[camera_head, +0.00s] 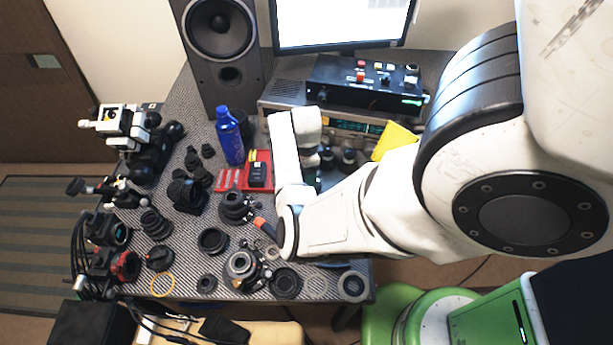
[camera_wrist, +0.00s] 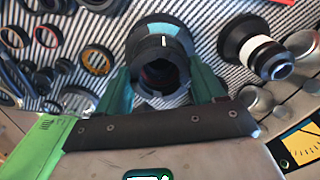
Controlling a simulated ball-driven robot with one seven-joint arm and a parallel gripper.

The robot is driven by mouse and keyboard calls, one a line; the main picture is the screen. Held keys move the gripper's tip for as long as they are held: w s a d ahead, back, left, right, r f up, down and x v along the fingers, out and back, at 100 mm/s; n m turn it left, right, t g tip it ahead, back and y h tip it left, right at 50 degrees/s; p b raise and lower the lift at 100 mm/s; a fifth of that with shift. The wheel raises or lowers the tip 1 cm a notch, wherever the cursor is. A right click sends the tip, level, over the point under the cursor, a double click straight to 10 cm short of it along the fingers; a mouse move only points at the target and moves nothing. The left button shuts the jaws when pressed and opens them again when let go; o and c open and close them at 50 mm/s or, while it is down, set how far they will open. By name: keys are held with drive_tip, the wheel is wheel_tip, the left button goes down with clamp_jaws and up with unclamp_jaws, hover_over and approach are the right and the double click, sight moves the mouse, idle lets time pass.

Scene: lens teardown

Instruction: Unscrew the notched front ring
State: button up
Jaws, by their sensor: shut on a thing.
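In the wrist view, a dark lens barrel (camera_wrist: 168,23) with a teal band stands on the striped mat, its open end facing the camera. A dark front ring (camera_wrist: 149,52) with a small white mark surrounds the deep, dark opening. My gripper (camera_wrist: 160,74) has its two green fingers on opposite sides of this ring and is shut on it. The fingertips' contact is partly hidden by the ring and the fingers. In the head view my arm reaches over the table, and I cannot make out the fingers or the held ring there.
In the head view, a blue bottle (camera_head: 229,136), a speaker (camera_head: 222,45) and a black control box (camera_head: 364,86) stand around.

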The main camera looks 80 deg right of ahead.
drive_tip(key=shift+r, duration=0.85)
drive_tip(key=shift+r, duration=1.95)
